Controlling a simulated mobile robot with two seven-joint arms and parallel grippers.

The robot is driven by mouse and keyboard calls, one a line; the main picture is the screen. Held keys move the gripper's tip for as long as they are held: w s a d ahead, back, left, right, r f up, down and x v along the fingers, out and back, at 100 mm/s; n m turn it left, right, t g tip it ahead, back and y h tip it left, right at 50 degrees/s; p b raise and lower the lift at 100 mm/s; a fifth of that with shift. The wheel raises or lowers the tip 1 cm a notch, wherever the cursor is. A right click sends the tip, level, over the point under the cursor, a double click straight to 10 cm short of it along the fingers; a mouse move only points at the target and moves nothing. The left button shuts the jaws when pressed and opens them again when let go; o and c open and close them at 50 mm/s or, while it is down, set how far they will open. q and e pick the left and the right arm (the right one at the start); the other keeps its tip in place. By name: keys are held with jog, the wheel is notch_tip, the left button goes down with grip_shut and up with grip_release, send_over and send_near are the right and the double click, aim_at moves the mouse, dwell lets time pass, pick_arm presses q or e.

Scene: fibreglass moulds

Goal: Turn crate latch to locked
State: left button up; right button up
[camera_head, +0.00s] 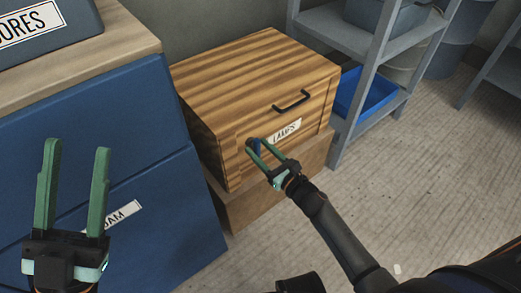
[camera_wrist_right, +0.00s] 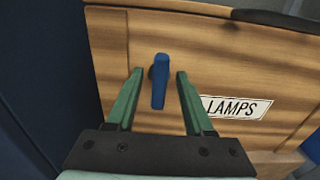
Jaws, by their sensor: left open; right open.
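The wooden crate (camera_head: 245,80) stands on a brown base, with a black handle (camera_head: 291,100) and a label reading LAMPS (camera_head: 286,131) on its front. The latch is a small blue lever (camera_wrist_right: 159,82) on the crate front, left of the label; in the right wrist view it stands nearly upright. My right gripper (camera_wrist_right: 158,75) is open, with one green finger on either side of the lever's lower part. I cannot tell whether the fingers touch it. In the head view the right gripper (camera_head: 262,149) partly hides the latch. My left gripper (camera_head: 74,165) is open and empty at the lower left.
A blue cabinet (camera_head: 90,120) with a wooden top stands close to the crate's left side. A grey shelf (camera_head: 362,90) with a blue bin (camera_head: 363,93) is behind it to the right. The floor (camera_head: 430,170) at the right is mostly clear.

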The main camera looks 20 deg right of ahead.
jog(key=shift+c, duration=0.4)
grip_shut()
jog(key=shift+m, duration=0.4)
jog(key=m, duration=0.3)
jog(key=shift+d+m, duration=0.15)
jog(key=shift+m, duration=0.15)
jog(key=shift+w+d+f+m+p, duration=0.15)
jog(key=shift+m+p, duration=0.6)
jog(key=shift+m, duration=2.65)
jog(key=shift+s+d+f+m+p, duration=0.15)
jog(key=shift+m+p, duration=0.6)
jog(key=shift+m, duration=2.65)
jog(key=shift+w+a+f, duration=0.1)
